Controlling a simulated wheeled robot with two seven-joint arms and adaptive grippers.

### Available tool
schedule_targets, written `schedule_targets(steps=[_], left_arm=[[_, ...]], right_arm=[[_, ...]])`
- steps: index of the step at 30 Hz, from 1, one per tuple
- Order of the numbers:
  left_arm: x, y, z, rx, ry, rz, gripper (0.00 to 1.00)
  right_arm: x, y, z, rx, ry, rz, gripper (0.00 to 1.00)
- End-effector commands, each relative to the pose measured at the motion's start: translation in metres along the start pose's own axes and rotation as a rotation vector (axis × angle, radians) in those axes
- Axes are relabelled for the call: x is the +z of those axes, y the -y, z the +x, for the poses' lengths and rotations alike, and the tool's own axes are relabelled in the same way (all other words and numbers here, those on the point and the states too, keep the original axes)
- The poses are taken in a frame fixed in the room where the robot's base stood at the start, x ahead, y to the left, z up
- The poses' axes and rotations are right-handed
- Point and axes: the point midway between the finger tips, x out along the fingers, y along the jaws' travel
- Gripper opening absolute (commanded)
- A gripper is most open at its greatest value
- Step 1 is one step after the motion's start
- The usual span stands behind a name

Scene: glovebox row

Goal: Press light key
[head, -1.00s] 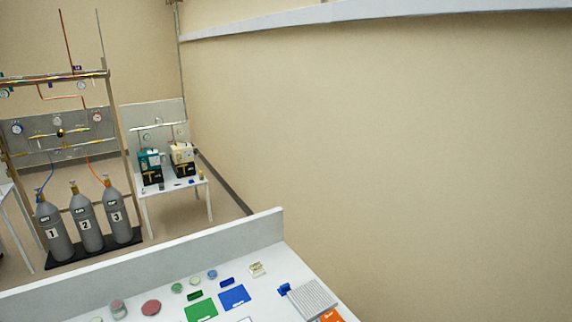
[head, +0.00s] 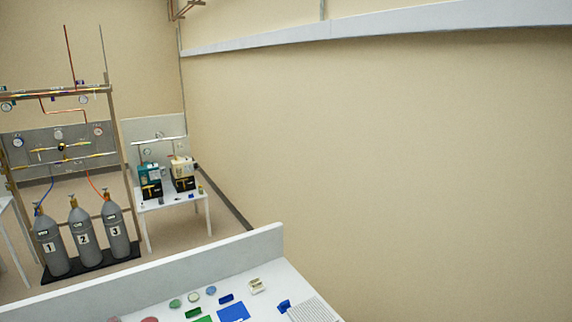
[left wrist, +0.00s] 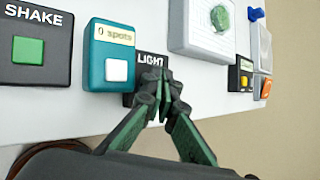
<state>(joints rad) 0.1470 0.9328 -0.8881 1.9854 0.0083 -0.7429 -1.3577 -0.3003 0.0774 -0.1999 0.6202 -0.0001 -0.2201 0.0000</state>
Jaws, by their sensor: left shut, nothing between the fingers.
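The light key is a dark block with the white word LIGHT (left wrist: 148,60) in the left wrist view. My left gripper (left wrist: 166,84) is shut and empty, with its dark green fingers together in front of this block. The fingertips cover most of the block below its label. I cannot tell whether they touch it. The key and the left gripper do not show in the head view. My right gripper is in neither view.
Beside the key are a teal box (left wrist: 97,68) with a white button and a SHAKE key (left wrist: 38,46). A white plate with a green disc (left wrist: 222,18) lies to the right. The head view shows a white bench wall (head: 180,268) and gas cylinders (head: 84,236).

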Motion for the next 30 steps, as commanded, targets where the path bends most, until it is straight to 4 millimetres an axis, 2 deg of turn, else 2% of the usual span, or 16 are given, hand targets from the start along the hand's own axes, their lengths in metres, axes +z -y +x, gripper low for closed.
schedule_targets(steps=[30], left_arm=[[-0.0062, -0.0057, 0.0083, 0.0, 0.0, 0.0, 0.0]], right_arm=[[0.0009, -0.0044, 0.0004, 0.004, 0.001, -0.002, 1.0]])
